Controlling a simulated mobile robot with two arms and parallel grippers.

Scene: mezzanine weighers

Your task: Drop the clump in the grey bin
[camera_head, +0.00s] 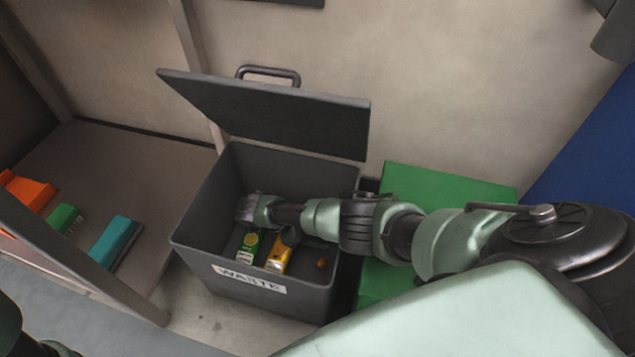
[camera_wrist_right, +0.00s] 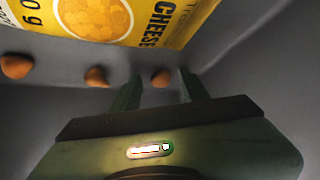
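The grey bin (camera_head: 190,235), labelled WASTE, stands on the floor with its lid raised. My right arm reaches over its right wall, with the wrist inside; I cannot make out the fingers in the head view. In the right wrist view my right gripper (camera_wrist_right: 158,88) is open, its two fingers apart. A small brown clump (camera_wrist_right: 160,77) shows in the gap between the fingertips; I cannot tell that either finger touches it. Two similar brown lumps (camera_wrist_right: 95,76) lie to its left. One brown lump (camera_head: 321,263) shows in the bin in the head view. My left gripper is not visible.
A yellow cheese packet (camera_head: 280,255) and a green-labelled item (camera_head: 249,246) are also in the bin. The open lid (camera_head: 270,112) rises behind. A green box (camera_head: 440,185) stands to the right. A shelf at left holds orange, green and teal brushes (camera_head: 115,240).

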